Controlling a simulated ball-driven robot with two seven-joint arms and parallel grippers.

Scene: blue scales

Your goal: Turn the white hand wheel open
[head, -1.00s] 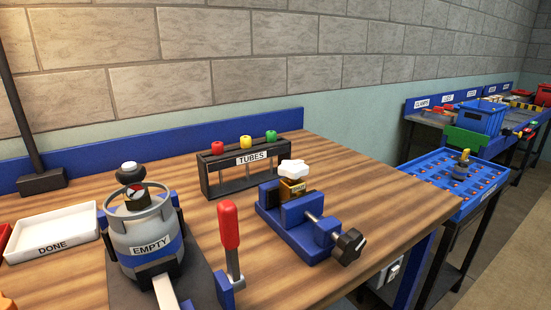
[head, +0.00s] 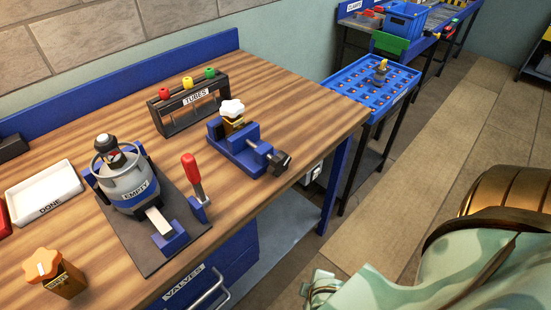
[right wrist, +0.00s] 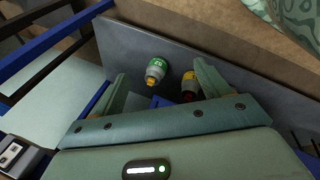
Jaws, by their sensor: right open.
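The white hand wheel (head: 232,107) sits on top of a small brass valve (head: 234,125). The valve stands upright in the jaws of a blue vise (head: 240,150) on the wooden bench. My right arm comes in at the lower right of the head view, beyond the bench's front edge and well apart from the wheel. In the right wrist view my right gripper (right wrist: 160,86) is open, with nothing between its fingers. The wheel does not show in that view. My left gripper is not in view.
A gas cylinder (head: 124,178) in a holder, a red-handled clamp (head: 192,174), a tube rack (head: 188,104), a DONE tray (head: 40,202) and an orange-wheeled valve (head: 62,280) share the bench. The wrist view shows a green-and-white bottle (right wrist: 156,70) on a grey surface.

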